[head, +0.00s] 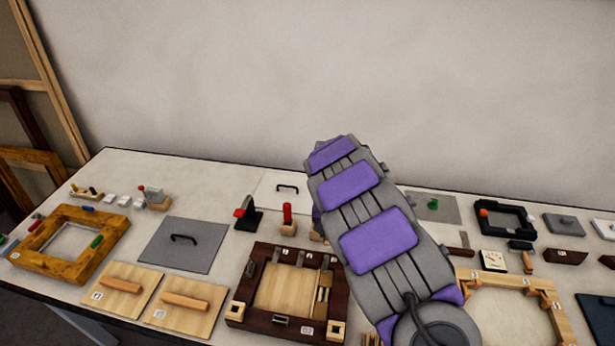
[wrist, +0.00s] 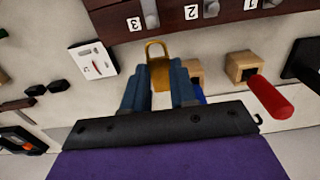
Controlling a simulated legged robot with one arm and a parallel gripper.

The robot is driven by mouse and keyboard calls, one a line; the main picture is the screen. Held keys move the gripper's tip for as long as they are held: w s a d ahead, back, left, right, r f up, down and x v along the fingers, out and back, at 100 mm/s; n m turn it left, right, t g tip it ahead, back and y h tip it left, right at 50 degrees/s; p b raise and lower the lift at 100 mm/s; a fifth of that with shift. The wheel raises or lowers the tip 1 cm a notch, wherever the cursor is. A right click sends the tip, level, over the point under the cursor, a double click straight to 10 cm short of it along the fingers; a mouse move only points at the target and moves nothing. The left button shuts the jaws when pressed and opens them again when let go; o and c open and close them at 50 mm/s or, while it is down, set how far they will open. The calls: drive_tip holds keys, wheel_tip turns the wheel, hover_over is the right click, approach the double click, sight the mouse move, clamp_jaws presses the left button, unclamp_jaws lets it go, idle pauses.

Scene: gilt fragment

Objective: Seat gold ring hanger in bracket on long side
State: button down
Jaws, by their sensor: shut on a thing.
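The gold ring hanger (wrist: 157,50) stands out beyond my fingertips in the wrist view. My gripper (wrist: 160,74) has blue fingers and is shut on it. Beyond the hanger lies the dark wooden frame (wrist: 100,28), with metal brackets (wrist: 150,12) beside number labels 3, 2 and 1 along its long side. The hanger looks close to that side and apart from the brackets; its height above the table is hard to judge. In the head view the dark frame (head: 243,312) lies front centre. My arm hides the gripper and hanger there.
Near the frame, in the wrist view, are a wooden block (wrist: 243,66), a red handle (wrist: 270,96) and a white card (wrist: 93,60). In the head view a golden frame (head: 40,262) lies left, a grey panel (head: 183,245) left of centre and a pale frame (head: 495,283) right.

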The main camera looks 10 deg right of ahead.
drive_tip(key=s+r+n, duration=0.3)
drive_tip(key=s+r, duration=0.1)
drive_tip(key=r, duration=0.2)
drive_tip(key=m+b, duration=0.2)
drive_tip(key=b, duration=0.2)
hover_over(329, 251)
drive_tip(key=s, duration=0.1)
wheel_tip(329, 251, down, 5)
drive_tip(key=shift+a+f, duration=0.1)
drive_tip(key=shift+a, duration=0.05)
drive_tip(key=shift+w+d+f+m, duration=0.2)
drive_tip(key=shift+w+f+m, duration=0.2)
drive_tip(key=shift+f, duration=0.05)
wheel_tip(329, 251, down, 10)
drive_tip(key=b, duration=0.2)
drive_tip(key=shift+r+b, duration=0.15)
drive_tip(key=shift+b, duration=0.15)
drive_tip(key=c, duration=0.9)
unclamp_jaws()
